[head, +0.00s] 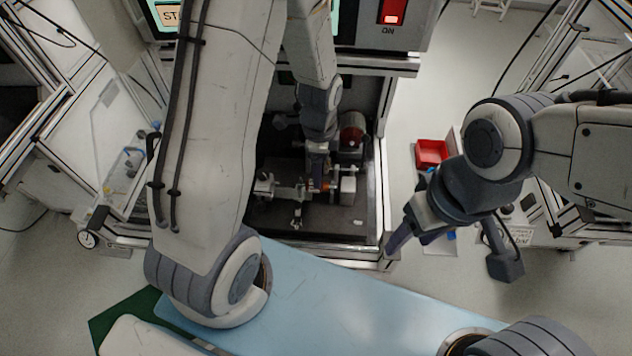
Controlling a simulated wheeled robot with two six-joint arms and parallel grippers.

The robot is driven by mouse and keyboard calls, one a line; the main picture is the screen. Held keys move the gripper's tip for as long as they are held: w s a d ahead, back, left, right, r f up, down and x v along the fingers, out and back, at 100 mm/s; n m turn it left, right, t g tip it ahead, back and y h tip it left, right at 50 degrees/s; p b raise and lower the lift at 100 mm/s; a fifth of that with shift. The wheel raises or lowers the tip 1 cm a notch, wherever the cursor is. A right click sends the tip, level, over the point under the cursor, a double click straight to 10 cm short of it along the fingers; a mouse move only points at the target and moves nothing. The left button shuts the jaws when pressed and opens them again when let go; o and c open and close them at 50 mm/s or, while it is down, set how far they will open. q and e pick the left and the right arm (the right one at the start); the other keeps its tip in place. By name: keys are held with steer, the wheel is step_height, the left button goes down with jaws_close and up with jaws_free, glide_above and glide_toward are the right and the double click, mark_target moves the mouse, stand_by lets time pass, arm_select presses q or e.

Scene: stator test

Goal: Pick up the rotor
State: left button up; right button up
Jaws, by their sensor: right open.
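A test machine has an open bay with a dark floor (340,222). A metal fixture (290,190) stands in it. A small orange-copper part (326,187) shows at the fixture, just below my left gripper (318,170); it may be the rotor, but it is too small to be sure. My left gripper points down into the bay, close over or touching the fixture; its fingers are too small to read. My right gripper (450,258) is outside the bay to the right, with its fingers spread wide and nothing between them.
A reddish cylinder (352,137) sits at the back of the bay. The bay's right frame post (383,205) stands between my grippers. A red bin (432,152) lies behind my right gripper. A lit red switch (391,18) is above. A wheeled cart (125,160) stands left.

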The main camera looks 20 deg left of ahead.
arm_select(q)
steer(key=shift+f+p, duration=0.55)
steer(key=shift+f, duration=2.95)
jaws_close()
